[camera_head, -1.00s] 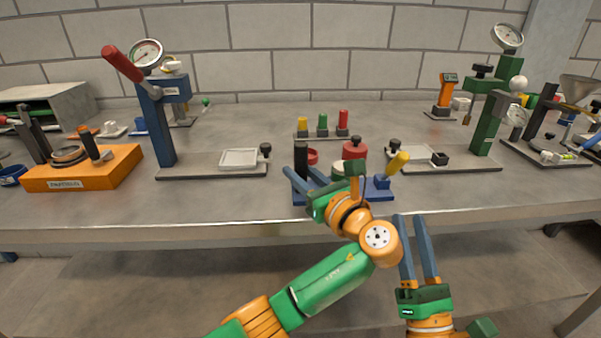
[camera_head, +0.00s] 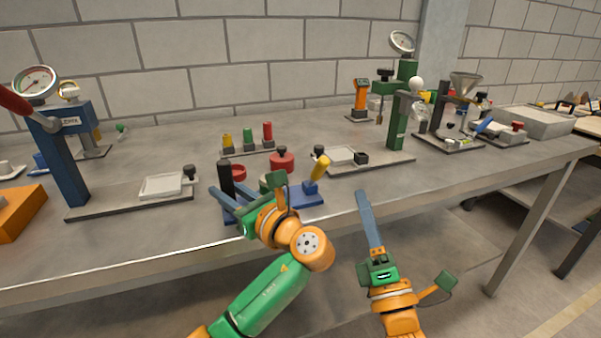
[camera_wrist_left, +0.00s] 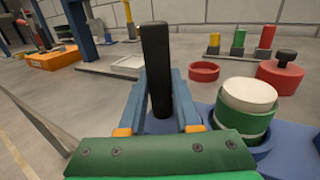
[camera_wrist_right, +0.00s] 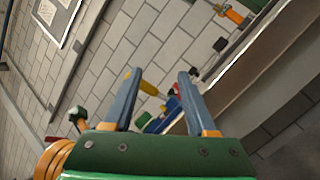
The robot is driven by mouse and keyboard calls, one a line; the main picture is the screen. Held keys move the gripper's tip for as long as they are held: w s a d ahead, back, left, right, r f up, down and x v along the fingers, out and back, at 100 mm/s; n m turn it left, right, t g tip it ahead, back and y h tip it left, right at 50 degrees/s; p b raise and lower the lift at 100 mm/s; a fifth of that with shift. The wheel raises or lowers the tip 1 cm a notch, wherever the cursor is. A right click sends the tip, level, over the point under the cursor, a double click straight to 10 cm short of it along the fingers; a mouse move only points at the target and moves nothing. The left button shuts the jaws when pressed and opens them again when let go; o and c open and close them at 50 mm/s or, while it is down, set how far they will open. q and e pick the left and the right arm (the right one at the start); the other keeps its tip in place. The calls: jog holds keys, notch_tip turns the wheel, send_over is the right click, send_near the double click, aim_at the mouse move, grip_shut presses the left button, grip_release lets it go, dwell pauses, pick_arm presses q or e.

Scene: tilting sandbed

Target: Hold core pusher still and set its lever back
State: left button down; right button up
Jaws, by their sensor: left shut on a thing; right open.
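The core pusher has a blue base (camera_head: 307,199), an upright black post (camera_head: 226,178) and a lever with a yellow handle (camera_head: 320,168), tilted up to the right. A green cylinder with a white top (camera_wrist_left: 247,100) stands in its blue seat, largely hidden by my arm in the head view. My left gripper (camera_head: 226,203) is shut on the black post; in the left wrist view the fingers flank the post (camera_wrist_left: 157,70). My right gripper (camera_head: 362,197) is open and empty, in front and right of the lever. The right wrist view shows the yellow handle (camera_wrist_right: 150,88) between its fingers, farther off.
A red pot with a black knob (camera_head: 282,162) and a red ring (camera_head: 236,173) stand behind the pusher. A blue press (camera_head: 70,160) is left, a green press (camera_head: 397,120) right. The bench front edge (camera_head: 420,188) runs close to my right gripper.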

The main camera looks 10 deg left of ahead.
notch_tip(320, 180, up, 4)
jog(key=w+d+f+m+g, duration=0.1)
jog(key=w+d+m+g, duration=0.1)
jog(key=m, duration=0.9)
jog(key=m+g+y, duration=0.3)
jog(key=m+g, duration=0.4)
send_near(323, 173)
jog(key=shift+m, duration=0.3)
jog(key=x, duration=1.1)
jog(key=shift+w+a, duration=0.1)
jog(key=shift+w, duration=0.05)
grip_shut()
jog(key=shift+f, duration=0.1)
